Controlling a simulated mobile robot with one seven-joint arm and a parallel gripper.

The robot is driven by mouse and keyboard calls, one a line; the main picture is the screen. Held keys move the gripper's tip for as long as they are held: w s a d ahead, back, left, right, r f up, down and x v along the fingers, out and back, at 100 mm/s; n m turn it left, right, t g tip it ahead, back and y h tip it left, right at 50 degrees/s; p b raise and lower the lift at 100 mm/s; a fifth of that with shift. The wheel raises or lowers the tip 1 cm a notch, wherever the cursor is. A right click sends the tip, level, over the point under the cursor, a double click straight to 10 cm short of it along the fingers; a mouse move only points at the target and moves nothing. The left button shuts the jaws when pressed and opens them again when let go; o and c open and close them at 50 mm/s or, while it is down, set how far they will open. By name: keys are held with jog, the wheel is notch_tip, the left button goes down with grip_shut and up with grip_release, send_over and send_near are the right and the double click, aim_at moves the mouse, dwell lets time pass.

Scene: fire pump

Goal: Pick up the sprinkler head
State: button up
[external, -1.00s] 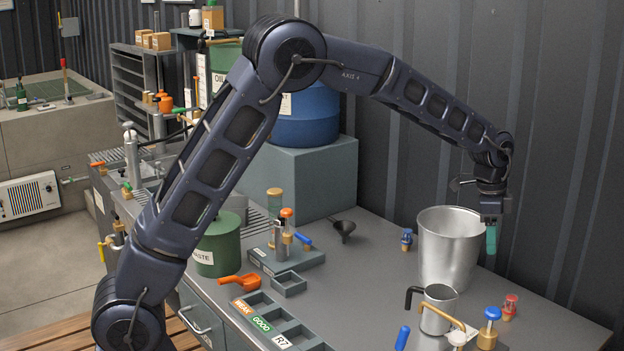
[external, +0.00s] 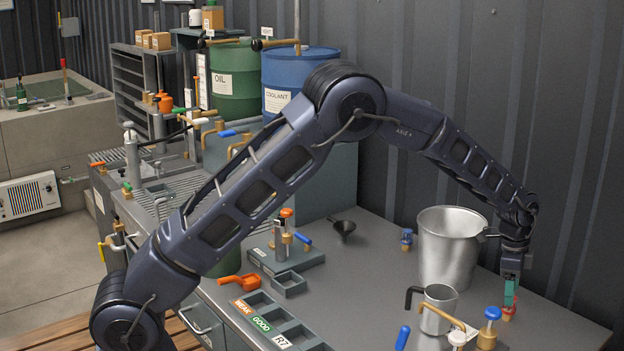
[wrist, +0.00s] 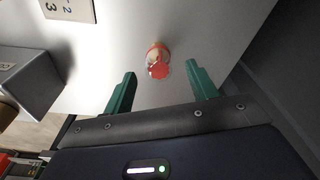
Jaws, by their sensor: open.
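A small sprinkler head (external: 507,315) with a red top and brass-coloured body stands on the bench at the right. In the wrist view the red sprinkler head (wrist: 157,62) is just ahead of and between the two fingertips, with bare bench around it. My gripper (external: 510,294) points down directly over it and partly hides it in the external view. In the wrist view the green fingers of my gripper (wrist: 161,74) are apart with nothing held. A similar small blue-topped piece (external: 406,239) stands left of the metal bucket.
The metal bucket (external: 446,250) stands close behind and left of my gripper. A steel mug (external: 438,312) and a blue-knobbed brass fitting (external: 490,325) stand nearby in front. The wall (external: 570,180) runs close behind. The bench to the right is clear.

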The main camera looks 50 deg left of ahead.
aim_at(508, 312)
jog(key=shift+d+f, duration=0.2)
jog(key=shift+f, duration=1.05)
jog(key=shift+d+f, duration=0.15)
jog(key=shift+f, duration=1.1)
jog(key=c, duration=1.1)
jog(key=shift+r, duration=0.1)
